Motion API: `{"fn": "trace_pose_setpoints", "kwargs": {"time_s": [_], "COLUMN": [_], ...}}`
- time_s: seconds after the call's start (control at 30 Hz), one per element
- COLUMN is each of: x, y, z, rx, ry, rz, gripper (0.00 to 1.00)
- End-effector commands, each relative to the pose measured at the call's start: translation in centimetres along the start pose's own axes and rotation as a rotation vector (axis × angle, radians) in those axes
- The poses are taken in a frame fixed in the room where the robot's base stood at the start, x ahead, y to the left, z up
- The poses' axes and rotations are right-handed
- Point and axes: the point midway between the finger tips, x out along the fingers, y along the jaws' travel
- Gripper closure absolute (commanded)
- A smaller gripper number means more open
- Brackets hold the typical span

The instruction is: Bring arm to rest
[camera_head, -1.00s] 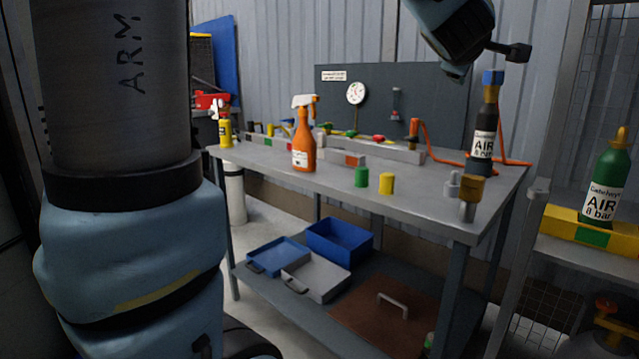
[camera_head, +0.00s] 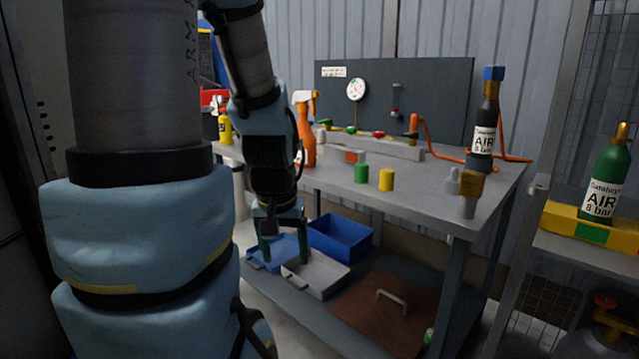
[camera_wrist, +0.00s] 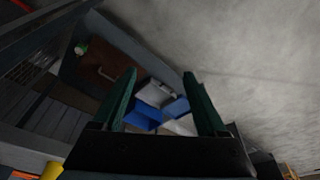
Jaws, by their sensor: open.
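My gripper (camera_head: 285,248) hangs pointing down in front of the workbench (camera_head: 425,205), left of the middle in the head view. Its two dark green fingers are apart with nothing between them; they also show spread in the wrist view (camera_wrist: 160,92). In the head view the fingers overlap the blue tray (camera_head: 262,250) and the grey tray (camera_head: 318,276) on the lower shelf. The wrist view shows these trays beyond the fingertips. My arm hides part of the bench's left end and partly covers the orange spray bottle (camera_head: 306,138).
A green cap (camera_head: 362,174) and a yellow cap (camera_head: 386,180) stand near the bench's front edge. A dark AIR cylinder (camera_head: 484,130) stands at the bench's right end. A green AIR cylinder (camera_head: 605,185) is on the right rack. Bare floor shows left of the bench.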

Motion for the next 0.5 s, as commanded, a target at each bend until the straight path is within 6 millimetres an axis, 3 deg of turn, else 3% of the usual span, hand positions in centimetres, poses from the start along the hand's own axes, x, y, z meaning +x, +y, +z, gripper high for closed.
{"fn": "trace_pose_setpoints", "kwargs": {"time_s": [0.03, 0.1, 0.5], "x": [1.3, 2.8, 7.8], "y": [-0.5, -0.2, 0.0], "z": [1.1, 1.5, 3.5], "rx": [0.010, 0.008, 0.005], "ry": [-0.026, -0.030, -0.073], "rz": [-0.007, -0.004, -0.001], "gripper": [0.25, 0.25, 0.25]}}
